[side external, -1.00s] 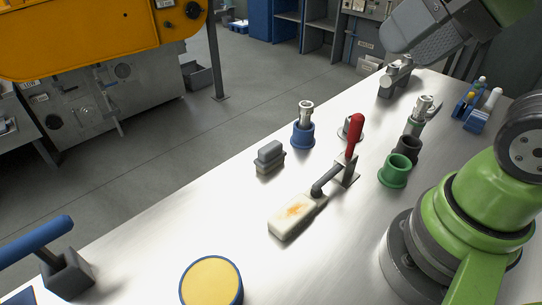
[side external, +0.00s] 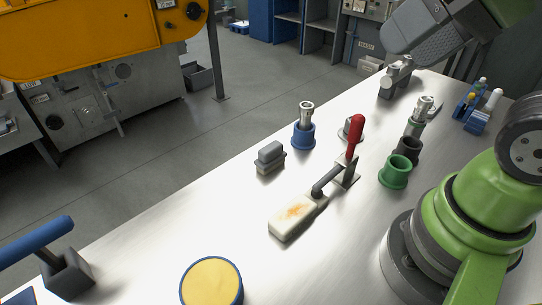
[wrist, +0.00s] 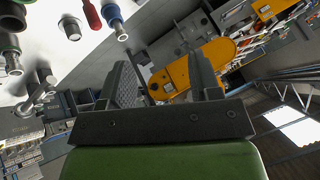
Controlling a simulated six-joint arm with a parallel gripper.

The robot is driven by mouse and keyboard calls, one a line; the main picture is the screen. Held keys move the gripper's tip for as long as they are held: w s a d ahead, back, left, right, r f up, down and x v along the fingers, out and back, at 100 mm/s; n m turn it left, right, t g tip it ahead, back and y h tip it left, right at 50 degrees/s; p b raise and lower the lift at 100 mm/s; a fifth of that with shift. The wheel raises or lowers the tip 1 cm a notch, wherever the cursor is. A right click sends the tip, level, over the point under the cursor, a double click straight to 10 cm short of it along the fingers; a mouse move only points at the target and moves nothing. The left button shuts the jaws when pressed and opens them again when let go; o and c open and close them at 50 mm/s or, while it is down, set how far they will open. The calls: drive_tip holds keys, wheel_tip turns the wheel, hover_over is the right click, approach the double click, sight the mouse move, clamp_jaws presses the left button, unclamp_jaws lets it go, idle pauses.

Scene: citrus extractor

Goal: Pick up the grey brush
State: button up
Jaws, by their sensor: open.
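The grey brush (side external: 269,157) lies on the steel bench near its far-left edge in the side external view. It is a small block with a rounded grey top and a paler underside. I cannot pick it out in the wrist view. My gripper (wrist: 162,65) shows in the wrist view with its two dark fingers well apart and nothing between them. It is raised and away from the brush. In the side external view the fingertips are not clearly seen.
A stained pale block (side external: 297,213) and red-handled clamp (side external: 355,138) stand right of the brush. A blue cup with a metal fitting (side external: 303,134) is behind it. Green (side external: 394,172) and dark (side external: 407,149) cups stand farther right. Bench left of the brush is clear.

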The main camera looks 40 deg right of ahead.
drive_tip(key=o, duration=0.7)
drive_tip(key=shift+c, duration=0.2)
drive_tip(key=shift+w, duration=0.1)
